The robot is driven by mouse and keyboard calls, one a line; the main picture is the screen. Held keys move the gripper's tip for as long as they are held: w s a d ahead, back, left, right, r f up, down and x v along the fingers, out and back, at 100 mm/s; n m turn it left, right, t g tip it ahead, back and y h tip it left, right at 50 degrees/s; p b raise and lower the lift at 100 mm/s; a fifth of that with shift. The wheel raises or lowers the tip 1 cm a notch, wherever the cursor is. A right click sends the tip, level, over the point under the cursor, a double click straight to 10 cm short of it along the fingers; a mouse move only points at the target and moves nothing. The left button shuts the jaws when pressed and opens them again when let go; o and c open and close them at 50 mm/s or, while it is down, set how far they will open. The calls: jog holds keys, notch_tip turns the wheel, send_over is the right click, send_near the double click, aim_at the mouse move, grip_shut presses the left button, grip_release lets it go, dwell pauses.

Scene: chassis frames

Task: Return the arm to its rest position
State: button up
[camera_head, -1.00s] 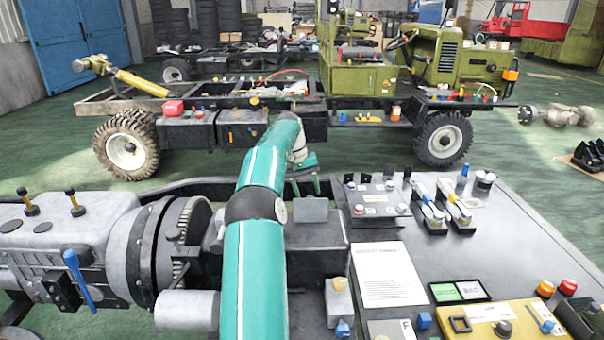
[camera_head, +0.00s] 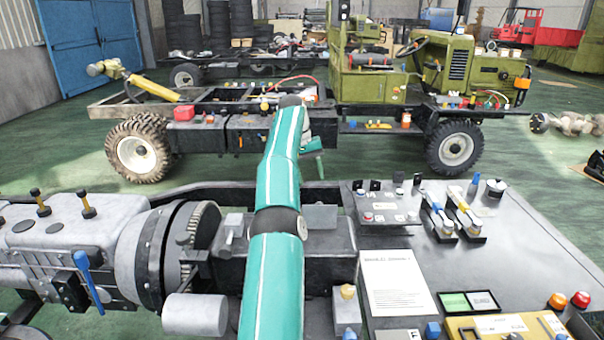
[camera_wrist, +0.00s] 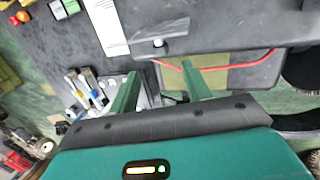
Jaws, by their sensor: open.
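My teal arm (camera_head: 270,240) rises from the bottom middle of the head view and bends at a dark joint, reaching out above the machine bench. My gripper (camera_head: 314,160) hangs partly hidden behind the arm's far end. In the wrist view my gripper (camera_wrist: 160,82) shows two green fingers spread apart, with nothing between them. Below the fingers lie the dark bench (camera_wrist: 215,30) and a strip of green floor.
A grey gearbox (camera_head: 90,240) stands close left of my arm. A green truck chassis (camera_head: 400,85) stands beyond.

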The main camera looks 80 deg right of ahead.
dwell(0.3)
jog(key=w+a+r+n+t+h, duration=0.1)
jog(key=w+a+r+n, duration=0.1)
jog(key=w+a+r, duration=0.45)
jog(key=w+a+r+n+t+h, duration=0.15)
jog(key=w+a+r, duration=0.25)
jog(key=w+a, duration=0.55)
jog(key=w+a+r+n+t, duration=0.1)
jog(key=w+a+r+n, duration=0.1)
jog(key=w+a, duration=0.55)
jog(key=w+a+r+n+t, duration=0.15)
jog(key=w+a, duration=0.35)
jog(key=a, duration=0.5)
jog(key=s+a+f+n+t+y, duration=0.1)
jog(key=a+f+n, duration=0.1)
jog(key=a, duration=1)
jog(key=s+a+f+n+t, duration=0.1)
jog(key=a+f+n, duration=0.1)
jog(key=a, duration=0.9)
jog(key=s+a+f+n+t, duration=0.1)
jog(key=s+a+f+n, duration=0.1)
jog(key=s+a+f, duration=0.2)
jog(key=s+a+f+n+y, duration=0.1)
jog(key=s+a+f, duration=0.4)
jog(key=a, duration=0.5)
jog(key=shift+a+n+t, duration=0.3)
jog(key=shift+n+t, duration=0.1)
jog(key=shift+n, duration=0.3)
